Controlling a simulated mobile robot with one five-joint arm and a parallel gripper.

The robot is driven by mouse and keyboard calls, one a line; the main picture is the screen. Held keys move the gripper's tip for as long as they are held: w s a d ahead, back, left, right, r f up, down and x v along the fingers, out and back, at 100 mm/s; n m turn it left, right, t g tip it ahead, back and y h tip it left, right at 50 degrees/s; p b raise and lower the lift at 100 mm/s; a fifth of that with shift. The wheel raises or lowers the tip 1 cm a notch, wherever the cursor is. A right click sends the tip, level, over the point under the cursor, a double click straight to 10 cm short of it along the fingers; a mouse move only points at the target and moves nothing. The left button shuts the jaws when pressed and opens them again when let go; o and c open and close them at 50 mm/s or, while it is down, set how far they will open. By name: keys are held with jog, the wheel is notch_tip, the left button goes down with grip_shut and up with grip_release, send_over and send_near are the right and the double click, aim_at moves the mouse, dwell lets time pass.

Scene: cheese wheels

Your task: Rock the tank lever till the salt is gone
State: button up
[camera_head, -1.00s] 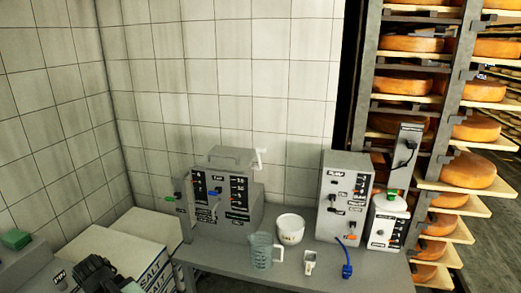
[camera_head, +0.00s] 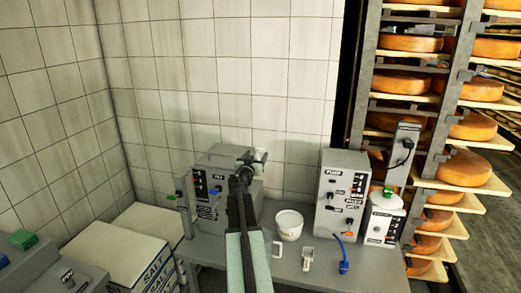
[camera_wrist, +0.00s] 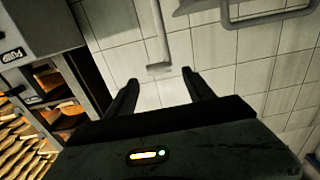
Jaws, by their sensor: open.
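The grey machine (camera_head: 208,172) with a black labelled panel, blue and green knobs and a top handle stands at the left of the bench. It looks like the tank; its small labels are hard to read. A pale lever (camera_wrist: 158,45) shows in the wrist view, its squared end just ahead of and between my open fingertips. My gripper (camera_wrist: 161,76) is empty around that end, with no clear contact. In the head view my gripper (camera_head: 258,158) is at the machine's upper right, hiding part of it and the lever. I cannot see salt inside the machine.
White boxes marked SALT (camera_head: 140,245) stand left of the bench. A white tub (camera_head: 289,225), a small scoop (camera_head: 307,259), a grey machine with a blue cable (camera_head: 340,190) and a white canister (camera_head: 385,218) stand right of my arm. Cheese shelves (camera_head: 450,190) rise at far right.

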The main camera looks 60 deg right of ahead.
aim_at(260, 150)
jog(key=x, duration=0.7)
jog(key=shift+d, duration=0.1)
jog(key=shift+c, duration=0.3)
